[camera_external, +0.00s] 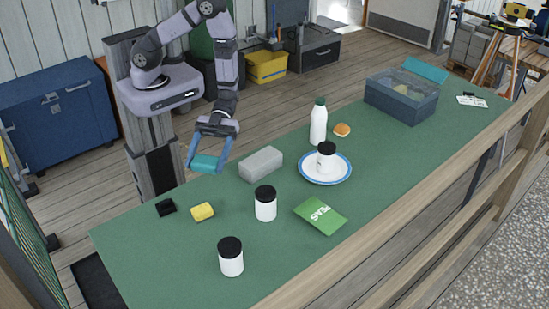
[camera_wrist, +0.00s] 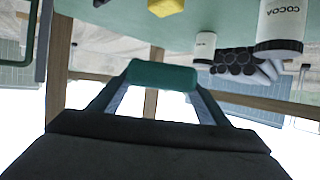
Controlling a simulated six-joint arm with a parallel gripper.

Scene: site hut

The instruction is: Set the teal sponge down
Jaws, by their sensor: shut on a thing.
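The teal sponge (camera_external: 207,164) is between the fingers of my gripper (camera_external: 206,165), which is shut on it. It appears held in the air near the back edge of the green table (camera_external: 150,250), left of the grey block. In the wrist view the sponge (camera_wrist: 162,76) spans the gap between the two fingertips (camera_wrist: 160,86). I cannot tell its exact height, or whether it is over the tabletop or just beyond the edge.
Near my gripper are a grey block (camera_external: 261,164), yellow piece (camera_external: 202,211), black piece (camera_external: 165,207) and white jars (camera_external: 265,205) (camera_external: 231,260). Further right are a green packet (camera_external: 320,214), plate (camera_external: 343,177) with a jar, bottle (camera_external: 318,125), bun (camera_external: 342,130) and bin (camera_external: 392,101). The front left is clear.

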